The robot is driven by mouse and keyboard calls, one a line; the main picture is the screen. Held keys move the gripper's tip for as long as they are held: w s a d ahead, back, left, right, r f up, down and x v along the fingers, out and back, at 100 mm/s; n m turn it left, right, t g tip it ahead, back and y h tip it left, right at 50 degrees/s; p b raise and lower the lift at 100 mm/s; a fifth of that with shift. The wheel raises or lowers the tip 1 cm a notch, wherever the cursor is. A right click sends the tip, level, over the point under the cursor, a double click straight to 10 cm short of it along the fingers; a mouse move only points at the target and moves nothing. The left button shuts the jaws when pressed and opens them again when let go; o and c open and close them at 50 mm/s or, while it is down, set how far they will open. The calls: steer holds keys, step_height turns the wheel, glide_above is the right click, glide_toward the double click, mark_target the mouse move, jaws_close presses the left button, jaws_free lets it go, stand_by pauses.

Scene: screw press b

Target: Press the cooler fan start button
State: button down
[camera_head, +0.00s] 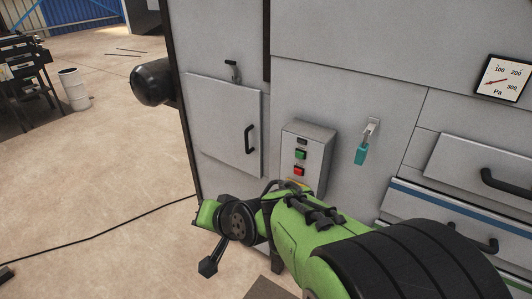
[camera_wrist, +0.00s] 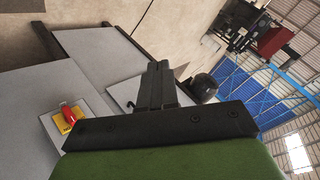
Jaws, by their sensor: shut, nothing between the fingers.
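A grey control box (camera_head: 312,140) is mounted on the machine's front in the head view. It has a green button (camera_head: 300,154) with a red button (camera_head: 299,171) below it, and a small dark element above. No readable label tells which one is the cooler fan start. My gripper (camera_head: 208,267) is low and left of the box, apart from it. In the wrist view, my gripper (camera_wrist: 160,68) is shut and empty. A red knob on a yellow plate (camera_wrist: 68,118) shows at the left there. My green arm hides the box's lower edge in the head view.
A cabinet door (camera_head: 222,120) with a black handle is left of the box. A teal-handled lever (camera_head: 361,153) hangs to its right. Drawers with handles and a pressure gauge (camera_head: 503,78) are farther right. A black cable (camera_head: 100,236) lies on the open floor at left.

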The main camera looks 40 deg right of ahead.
mark_target(299, 156)
steer(key=w+d+f+m+t+h+b, duration=0.25)
steer(key=w+d+m+t, duration=0.35)
steer(key=d+m, duration=0.5)
steer(key=s+d+f+m+h+b, duration=0.1)
steer(key=d+m+h, duration=0.5)
steer(key=d+m, duration=0.6)
steer(key=shift+d+f+h, duration=0.35)
steer(key=shift+d+f, duration=0.3)
steer(key=shift+f, duration=0.05)
steer(key=w+d+p, duration=0.3)
steer(key=d+p, duration=0.1)
steer(key=d, duration=0.4)
steer(key=shift+s+d, duration=0.1)
steer(key=shift+p, duration=0.3)
